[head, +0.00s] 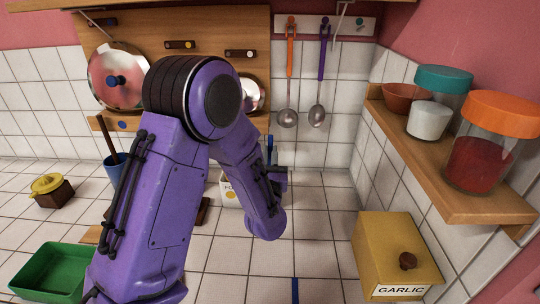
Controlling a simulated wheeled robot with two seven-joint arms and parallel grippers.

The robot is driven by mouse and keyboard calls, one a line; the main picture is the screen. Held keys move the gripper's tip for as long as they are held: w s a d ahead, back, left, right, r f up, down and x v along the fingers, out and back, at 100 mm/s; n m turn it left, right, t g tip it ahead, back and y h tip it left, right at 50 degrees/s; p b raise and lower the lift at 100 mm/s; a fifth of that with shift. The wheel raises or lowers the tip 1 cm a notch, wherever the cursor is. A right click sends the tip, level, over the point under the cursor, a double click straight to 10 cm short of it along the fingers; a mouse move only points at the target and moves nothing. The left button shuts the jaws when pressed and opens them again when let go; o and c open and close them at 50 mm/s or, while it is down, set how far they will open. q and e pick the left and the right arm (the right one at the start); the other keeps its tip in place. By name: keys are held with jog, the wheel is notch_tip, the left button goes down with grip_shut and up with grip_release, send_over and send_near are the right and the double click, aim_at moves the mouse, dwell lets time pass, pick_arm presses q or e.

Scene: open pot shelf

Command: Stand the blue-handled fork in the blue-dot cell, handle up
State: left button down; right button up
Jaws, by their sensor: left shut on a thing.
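My left arm rises from the lower left, bends at the top and comes down in the middle. My left gripper (278,175) is at its end, partly hidden by my own wrist, just right of a white box-like holder. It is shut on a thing. An upright blue handle (270,146) shows just above it, which looks like that of the blue-handled fork. The fork's lower part is hidden.
A yellow garlic box (376,248) stands at the right below a wooden shelf (447,194) with jars. A green tray (43,272), a blue cup (114,166) and a yellow-lidded pot (50,192) are left. A blue strip (295,290) lies at the front. Ladles (288,116) hang behind.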

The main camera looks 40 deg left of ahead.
pick_arm(q)
jog(key=shift+f+b, duration=0.45)
jog(key=shift+f, duration=0.2)
jog(key=c, duration=1.1)
grip_release()
jog(key=shift+r, duration=0.1)
jog(key=shift+o, duration=0.2)
